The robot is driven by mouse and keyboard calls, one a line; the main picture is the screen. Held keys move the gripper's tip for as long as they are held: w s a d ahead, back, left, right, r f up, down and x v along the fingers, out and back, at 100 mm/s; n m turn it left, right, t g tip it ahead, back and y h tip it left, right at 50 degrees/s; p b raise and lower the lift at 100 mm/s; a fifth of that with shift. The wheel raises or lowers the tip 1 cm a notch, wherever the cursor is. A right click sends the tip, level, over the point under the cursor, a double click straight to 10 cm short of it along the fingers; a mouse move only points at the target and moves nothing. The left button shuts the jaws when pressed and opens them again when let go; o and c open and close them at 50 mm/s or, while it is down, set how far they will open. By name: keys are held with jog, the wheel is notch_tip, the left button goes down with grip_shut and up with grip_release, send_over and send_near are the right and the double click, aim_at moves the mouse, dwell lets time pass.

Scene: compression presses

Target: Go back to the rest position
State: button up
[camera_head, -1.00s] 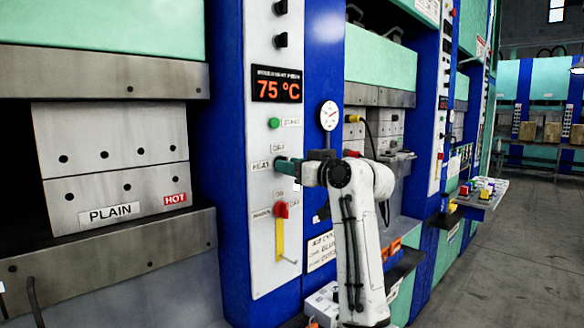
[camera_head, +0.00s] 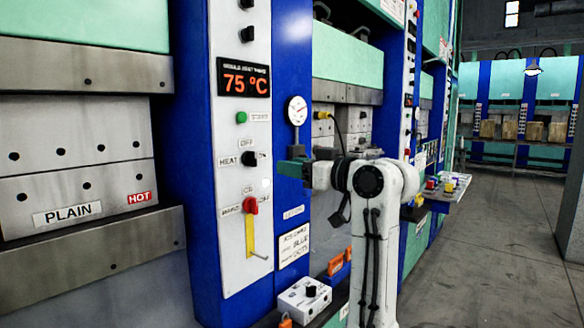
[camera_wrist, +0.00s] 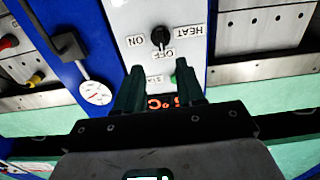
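My gripper (camera_head: 291,168) has dark green fingers and is in front of the press's blue column, right of the white control panel (camera_head: 232,205) in the head view. In the wrist view my gripper (camera_wrist: 160,88) shows its two fingers apart with nothing between them. The black heat knob (camera_head: 249,159) is on the panel, clear of the fingers. It also shows in the wrist view, upside down, as a heat knob (camera_wrist: 160,37) beyond the fingertips. My white arm is bent at the elbow.
The display (camera_head: 244,78) reads 75 °C. A red switch (camera_head: 250,205) and a yellow lever (camera_head: 250,237) are below the knob. A dial gauge (camera_head: 297,110) stands behind my gripper. A white box (camera_head: 304,299) is at the lower middle. Open floor (camera_head: 500,230) lies to the right.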

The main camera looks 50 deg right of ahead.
dwell(0.3)
jog(key=s+a+f+g, duration=0.3)
jog(key=a+f, duration=0.2)
jog(key=f, duration=0.7)
jog(key=s+a+f+m+g+p, duration=0.1)
jog(key=s+a+f+g, duration=0.2)
jog(key=f, duration=0.9)
jog(key=s+a+f+g, duration=0.25)
jog(key=a+f, duration=0.35)
jog(key=f, duration=0.7)
jog(key=s+a+f+g, duration=0.2)
jog(key=s+f, duration=0.3)
jog(key=s, duration=0.3)
jog(key=s+a+f+g+p, duration=0.1)
jog(key=s+a+f+g, duration=0.1)
jog(key=s+f, duration=0.4)
jog(key=s+a+f+g, duration=0.3)
jog(key=s+f+g, duration=0.1)
jog(key=s, duration=0.7)
jog(key=shift+s+f+h, duration=0.3)
jog(key=shift+f+h, duration=0.1)
jog(key=shift+f, duration=0.25)
